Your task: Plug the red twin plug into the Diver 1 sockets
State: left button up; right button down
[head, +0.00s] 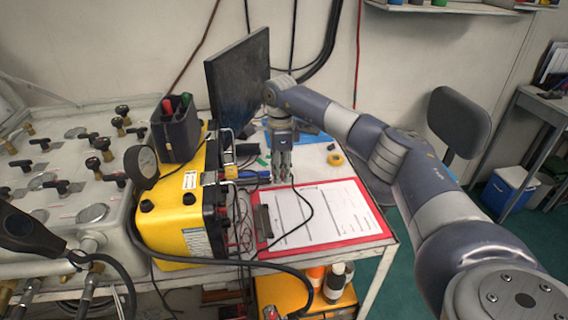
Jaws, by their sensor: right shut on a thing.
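My right gripper (281,178) points down over the table, just behind the clipboard's back edge. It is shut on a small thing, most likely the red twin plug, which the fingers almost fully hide. A thin black cable runs from the fingertips over the paper and curves back to the left. The yellow box (178,222) stands left of the gripper, apart from it. Its dark connection side faces right with thin wires on it. The Diver 1 sockets cannot be made out from this angle. My left gripper is not in view.
A red clipboard with paper (318,212) lies on the table. A yellow tape roll (336,159) and a dark monitor (238,80) are behind. A black holder (175,128) sits on the yellow box. A valve panel (75,170) fills the left. A thick black hose crosses the front.

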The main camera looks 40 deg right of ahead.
jog(key=s+a, duration=0.1)
jog(key=s+a+r+p, duration=0.1)
jog(key=shift+a+r, duration=0.3)
jog(key=shift+a, duration=0.05)
pick_arm(q)
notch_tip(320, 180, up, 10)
jog(key=p, duration=0.8)
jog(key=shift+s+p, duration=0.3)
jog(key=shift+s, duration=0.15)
pick_arm(e)
jog(key=s+a+r, duration=0.3)
jog(key=s+a, duration=0.1)
jog(key=a, duration=0.3)
jog(key=s+a+r, duration=0.3)
jog(key=s+a, duration=0.2)
jog(key=a, duration=0.2)
jog(key=shift+a+r, duration=0.15)
jog(key=shift+r, duration=0.1)
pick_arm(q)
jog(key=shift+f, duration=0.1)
pick_arm(e)
jog(key=shift+w, duration=0.1)
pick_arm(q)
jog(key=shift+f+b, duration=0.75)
